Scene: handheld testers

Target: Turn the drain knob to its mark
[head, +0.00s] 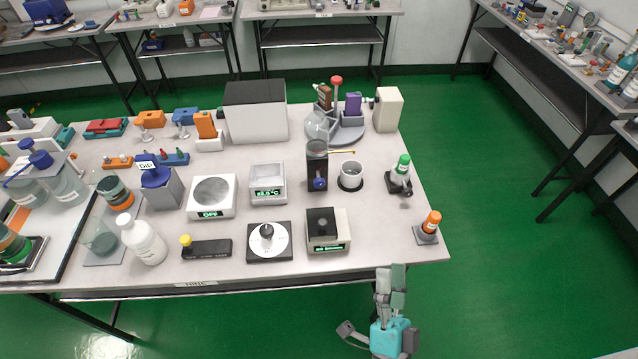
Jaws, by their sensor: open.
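A glass vessel (317,126) with a round top stands in a dark upright holder near the middle of the table (370,262). A small blue knob (319,184) sits low on the front of that holder; it looks like the drain knob. Its mark is too small to make out. My gripper (390,275) is open and empty, in front of the table's front edge at the right, well apart from the blue knob.
A white cup (351,176) stands just right of the holder, and a scale (267,184) is to its left. A box-shaped device with a display (328,231) stands in front. Green-capped (401,170) and orange-capped (430,223) bottles stand at the right. Green floor (500,240) is clear beyond.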

